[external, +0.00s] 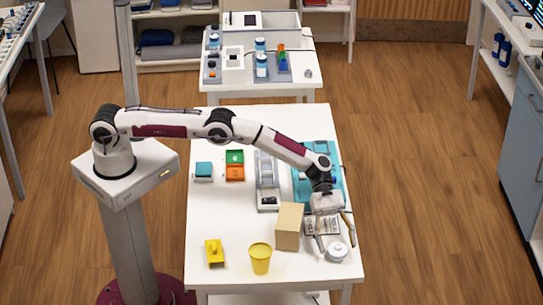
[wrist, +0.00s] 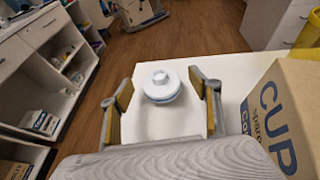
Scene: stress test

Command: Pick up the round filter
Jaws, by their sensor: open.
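The round filter (external: 336,252) is a white disc with a raised hub, lying near the right front edge of the white table. In the wrist view the round filter (wrist: 161,86) shows between and beyond the two fingers, with a bluish lower rim. My gripper (external: 337,240) is open and empty, pointing at the filter. In the wrist view the fingers of my gripper (wrist: 160,98) stand wide, one on each side of the filter. I cannot tell how large the gap to the filter is.
A cardboard box (external: 288,228) marked "CUP" stands close to the left of my gripper, and the box (wrist: 285,115) fills the wrist view's right side. A yellow cup (external: 260,259) and a yellow block (external: 214,252) stand further left. A teal tray (external: 331,155) lies behind.

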